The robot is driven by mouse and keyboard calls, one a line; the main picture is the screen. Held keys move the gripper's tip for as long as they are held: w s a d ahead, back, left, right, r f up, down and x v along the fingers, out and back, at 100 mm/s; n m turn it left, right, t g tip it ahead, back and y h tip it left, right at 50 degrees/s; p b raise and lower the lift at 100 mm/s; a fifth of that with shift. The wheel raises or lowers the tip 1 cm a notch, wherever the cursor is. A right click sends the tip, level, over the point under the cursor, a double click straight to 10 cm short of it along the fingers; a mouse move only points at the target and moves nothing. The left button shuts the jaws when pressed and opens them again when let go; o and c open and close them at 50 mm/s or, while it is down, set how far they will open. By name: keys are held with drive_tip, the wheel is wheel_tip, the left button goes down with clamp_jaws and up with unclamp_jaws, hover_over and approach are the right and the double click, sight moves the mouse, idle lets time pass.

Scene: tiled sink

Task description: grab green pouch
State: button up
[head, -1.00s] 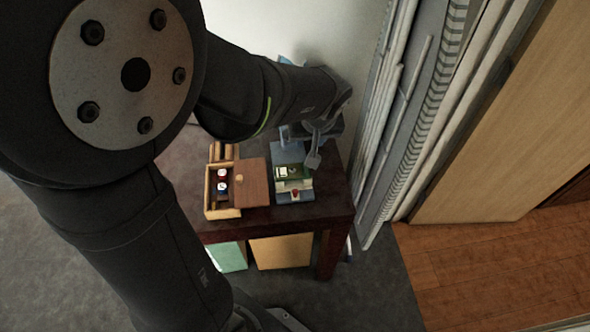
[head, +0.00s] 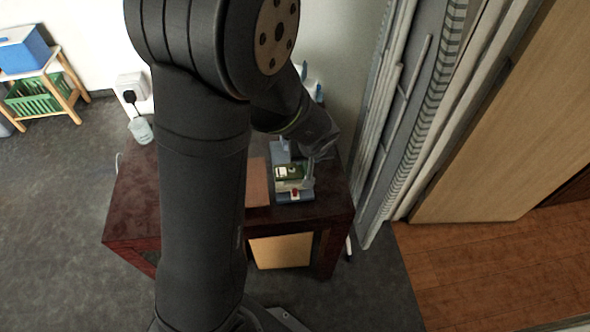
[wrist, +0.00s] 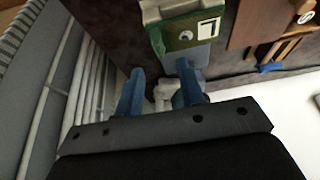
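A small green item (head: 292,171) with a pale label, which looks like the green pouch, lies on a blue-grey tray (head: 303,196) on the dark table. In the wrist view the green item (wrist: 184,33) shows at the top, with a white square and a round spot on it. My gripper (wrist: 160,88) is open, its two blue fingers apart with nothing held between them. The green item is beyond the fingertips, apart from them. In the head view my gripper (head: 308,166) is small, beside the tray's right side, and partly hidden by my wrist.
A brown wooden lid or box (head: 257,183) stands left of the tray, mostly hidden behind my arm. A red-and-cream item (head: 295,191) sits on the tray's front part. Pale pipes (head: 375,130) rise close to the table's right side.

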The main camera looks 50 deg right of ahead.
sight(307, 164)
drive_tip(key=shift+x, duration=2.85)
drive_tip(key=shift+s, duration=0.1)
drive_tip(key=shift+c, duration=0.2)
clamp_jaws()
